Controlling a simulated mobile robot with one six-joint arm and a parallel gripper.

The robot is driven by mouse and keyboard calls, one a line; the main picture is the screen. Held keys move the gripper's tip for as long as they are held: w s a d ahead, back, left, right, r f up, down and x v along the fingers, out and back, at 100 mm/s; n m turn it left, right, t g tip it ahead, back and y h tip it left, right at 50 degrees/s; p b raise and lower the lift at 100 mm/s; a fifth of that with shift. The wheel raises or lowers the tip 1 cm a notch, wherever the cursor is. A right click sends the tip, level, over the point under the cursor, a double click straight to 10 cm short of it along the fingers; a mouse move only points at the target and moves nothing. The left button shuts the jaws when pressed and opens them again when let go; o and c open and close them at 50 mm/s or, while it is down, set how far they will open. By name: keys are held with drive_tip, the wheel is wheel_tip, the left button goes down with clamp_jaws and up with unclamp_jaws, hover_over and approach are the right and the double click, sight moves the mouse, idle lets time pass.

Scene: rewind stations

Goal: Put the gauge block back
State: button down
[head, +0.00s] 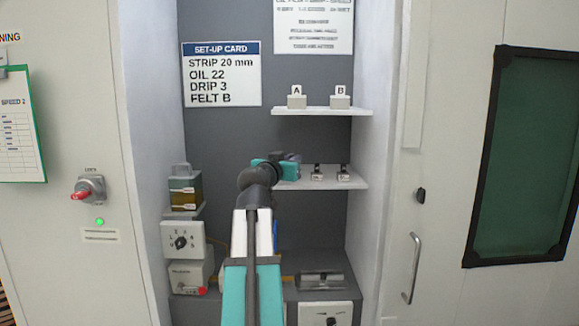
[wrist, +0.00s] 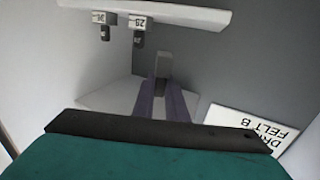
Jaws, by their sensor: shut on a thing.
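My gripper (wrist: 163,88) is shut on a small grey gauge block (wrist: 162,66), which sticks out past the fingertips in the upside-down wrist view. In the head view my gripper (head: 294,158) is at the left part of the lower shelf (head: 330,184), and the held block cannot be made out there. Two small dark blocks with pale labelled bases stand on that shelf, a left one (head: 317,173) and a right one (head: 344,174). In the wrist view one base (wrist: 138,22) seems to read 25; the other base (wrist: 103,18) is too small to read surely. Whether the held block touches the shelf cannot be told.
The upper shelf (head: 315,111) carries blocks marked A (head: 297,99) and B (head: 340,99). The set-up card (head: 221,75) is on the back wall. Stacked boxes (head: 183,240) stand at the alcove's lower left. The alcove's side walls bound the space.

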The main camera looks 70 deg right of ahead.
drive_tip(key=w+d, duration=0.1)
drive_tip(key=d, duration=0.1)
drive_tip(key=w+d+p, duration=0.1)
drive_tip(key=d, duration=0.2)
drive_tip(key=w+d, duration=0.1)
drive_tip(key=d, duration=0.1)
drive_tip(key=shift+w+d+f, duration=0.1)
drive_tip(key=shift+d+f, duration=0.1)
drive_tip(key=shift+f, duration=0.15)
drive_tip(key=shift+f+p, duration=0.15)
drive_tip(key=shift+p, duration=0.15)
drive_tip(key=shift+f+p, duration=0.55)
drive_tip(key=shift+f, duration=1.1)
drive_tip(key=shift+f+b, duration=0.2)
drive_tip(key=shift+b, duration=0.1)
drive_tip(key=c, duration=1.8)
unclamp_jaws()
drive_tip(key=shift+o, duration=0.2)
drive_tip(key=shift+r+p, duration=0.25)
drive_tip(key=shift+p, duration=0.1)
